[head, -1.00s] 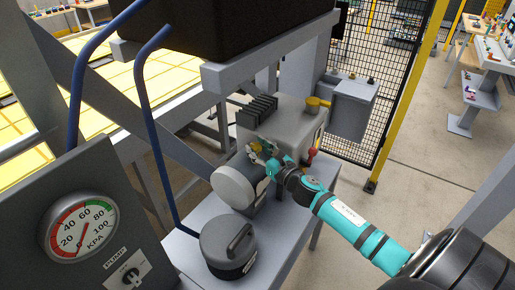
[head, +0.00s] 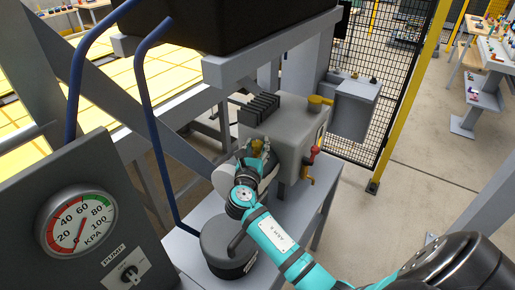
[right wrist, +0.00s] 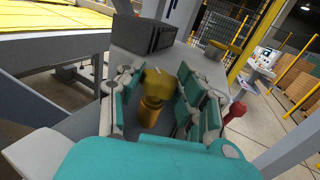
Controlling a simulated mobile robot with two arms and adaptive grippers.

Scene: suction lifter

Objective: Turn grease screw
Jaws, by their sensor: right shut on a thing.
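The grease screw is a brass-yellow piece with a wide head on a narrower stem. In the right wrist view the grease screw (right wrist: 158,83) sits between the fingers of my right gripper (right wrist: 155,100), which are closed around it from both sides. In the head view the screw (head: 257,146) shows small at the front of the grey pump housing (head: 289,125), and my right gripper (head: 256,158) is around it. My teal right wrist hides part of the round motor behind it. My left gripper is not in view.
A yellow knob (head: 320,100) and a red-ended lever (head: 313,153) are on the housing's right side. A dark round canister (head: 225,250) stands close below my right wrist. A gauge panel (head: 85,225) is at left. A mesh fence (head: 382,130) stands behind.

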